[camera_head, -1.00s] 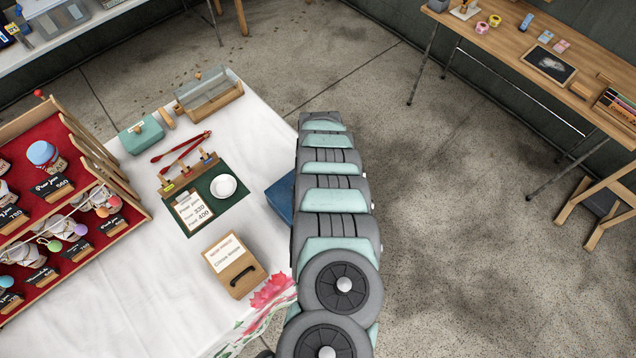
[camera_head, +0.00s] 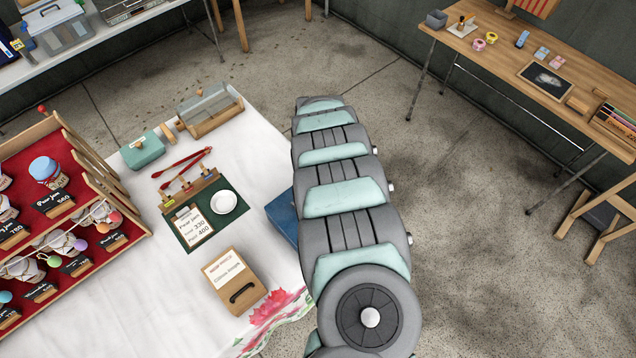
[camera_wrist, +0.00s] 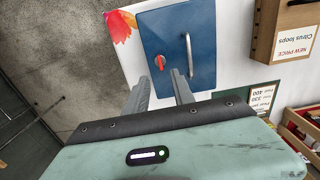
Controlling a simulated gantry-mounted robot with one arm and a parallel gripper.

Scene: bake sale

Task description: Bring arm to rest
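My gripper (camera_wrist: 160,77) shows at the wrist with its two grey fingers apart and nothing between them. In the wrist view the fingers point toward a blue box (camera_wrist: 205,65) with a metal handle and a red knob, on the white-clothed table. I cannot tell how far the tips are from the box. In the head view my arm (camera_head: 345,195) reaches up the picture along the table's right edge. It partly covers the blue box (camera_head: 284,215), and my gripper is hidden there.
The table holds a wooden Citrus loops box (camera_head: 234,281), a green mat (camera_head: 240,205) with a white bowl, red tongs (camera_head: 182,167) and a jam rack (camera_head: 75,160). A wooden table (camera_head: 590,65) with small goods stands at the right. Open concrete floor (camera_head: 465,150) lies between.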

